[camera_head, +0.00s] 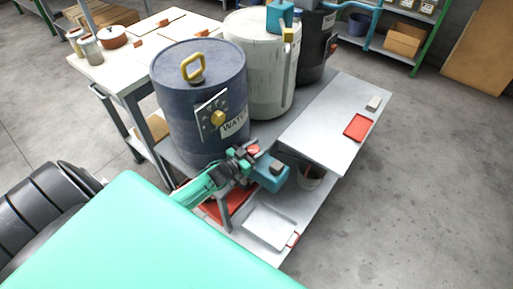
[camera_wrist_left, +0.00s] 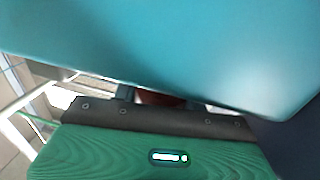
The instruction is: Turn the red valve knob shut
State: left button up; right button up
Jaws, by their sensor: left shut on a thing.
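The red valve knob (camera_head: 253,149) shows as a small red patch at the tip of my left gripper (camera_head: 245,156), low in front of the blue drum. The gripper is shut on it, and its dark fingers cover most of the knob. A teal valve body (camera_head: 270,172) sits right beside the fingers. In the left wrist view a teal surface (camera_wrist_left: 190,45) fills the upper part, and a small dark red piece (camera_wrist_left: 158,98) shows just beyond my gripper's dark edge. The knob's turn angle cannot be read. My right gripper is out of view.
A blue drum (camera_head: 180,85) with a yellow handle stands behind my left gripper, with a white drum (camera_head: 262,75) beside it. A grey bench (camera_head: 320,130) holds a red tray (camera_head: 357,127). A white tray (camera_head: 268,228) lies on the lower shelf. The floor at right is clear.

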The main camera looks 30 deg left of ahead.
pick_arm(q)
jog(key=shift+m+g+h, duration=0.4)
jog(key=shift+m+h, duration=0.3)
jog(key=shift+h, duration=0.4)
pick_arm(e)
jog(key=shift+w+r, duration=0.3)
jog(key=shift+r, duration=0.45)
pick_arm(q)
jog(key=shift+d, duration=0.1)
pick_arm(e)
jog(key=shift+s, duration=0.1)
pick_arm(q)
jog(key=o, duration=1)
jog(key=shift+c, duration=0.2)
jog(key=v, duration=1.4)
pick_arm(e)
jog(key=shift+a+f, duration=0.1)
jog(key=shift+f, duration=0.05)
pick_arm(q)
jog(key=shift+w+d+f, duration=0.1)
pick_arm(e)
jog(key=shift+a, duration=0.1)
